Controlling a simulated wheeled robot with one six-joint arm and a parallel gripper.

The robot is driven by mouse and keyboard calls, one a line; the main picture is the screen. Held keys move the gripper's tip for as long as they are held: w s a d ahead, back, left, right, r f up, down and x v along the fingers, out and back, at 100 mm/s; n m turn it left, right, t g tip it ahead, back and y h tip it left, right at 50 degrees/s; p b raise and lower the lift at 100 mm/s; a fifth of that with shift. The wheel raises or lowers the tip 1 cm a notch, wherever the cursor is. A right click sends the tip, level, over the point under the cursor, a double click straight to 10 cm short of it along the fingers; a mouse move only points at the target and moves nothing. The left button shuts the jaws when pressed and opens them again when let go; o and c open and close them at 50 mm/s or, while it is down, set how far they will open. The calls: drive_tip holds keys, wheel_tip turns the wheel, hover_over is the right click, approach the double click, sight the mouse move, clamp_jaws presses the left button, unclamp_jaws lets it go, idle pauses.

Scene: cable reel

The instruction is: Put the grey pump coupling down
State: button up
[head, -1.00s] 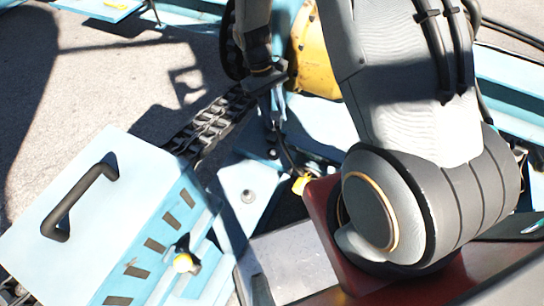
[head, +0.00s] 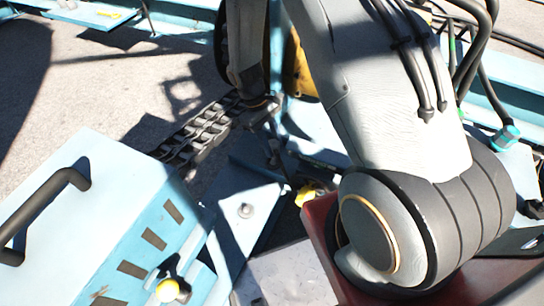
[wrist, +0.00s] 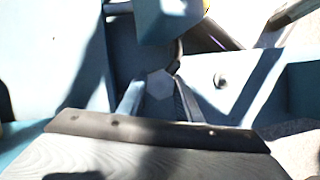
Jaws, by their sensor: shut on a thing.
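In the wrist view, the grey pump coupling (wrist: 160,84) shows as a small grey hexagonal piece between the two fingers of my gripper (wrist: 158,92). The gripper is shut on it. A pale blue block sits just beyond it, and I cannot tell whether they touch. In the head view, my gripper (head: 273,148) is low among the blue frame parts, below the end of my dark wrist. The coupling is too small and shaded to make out there.
A light blue box (head: 95,190) with a black handle stands at the left. A black cable chain (head: 205,128) runs toward the gripper. A yellow part (head: 311,194) lies right of a blue plate with a bolt (head: 245,210). Blue beams and black cables lie at the right.

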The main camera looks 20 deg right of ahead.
drive_tip(key=shift+f+b, duration=0.5)
drive_tip(key=shift+f, duration=2.15)
drive_tip(key=shift+f, duration=0.1)
drive_tip(key=o, duration=1.1)
drive_tip(key=w+a+r+t+p, duration=0.1)
drive_tip(key=a+r, duration=0.2)
drive_tip(key=r, duration=0.8)
drive_tip(key=w+a+r+p, duration=0.1)
drive_tip(key=a+r, duration=0.2)
drive_tip(key=r, duration=0.8)
drive_tip(key=s+a+r+t+y, duration=0.1)
drive_tip(key=s+r, duration=0.5)
drive_tip(key=s+a+r+m+t+y, duration=0.1)
drive_tip(key=s+a+r, duration=0.1)
drive_tip(key=s+r, duration=0.4)
drive_tip(key=s+a+r+m+t, duration=0.1)
drive_tip(key=s+a+r, duration=0.1)
drive_tip(key=s+r, duration=0.4)
drive_tip(key=shift+s+a+r+y, duration=0.15)
drive_tip(key=shift+s+y, duration=0.25)
drive_tip(key=shift+s, duration=0.55)
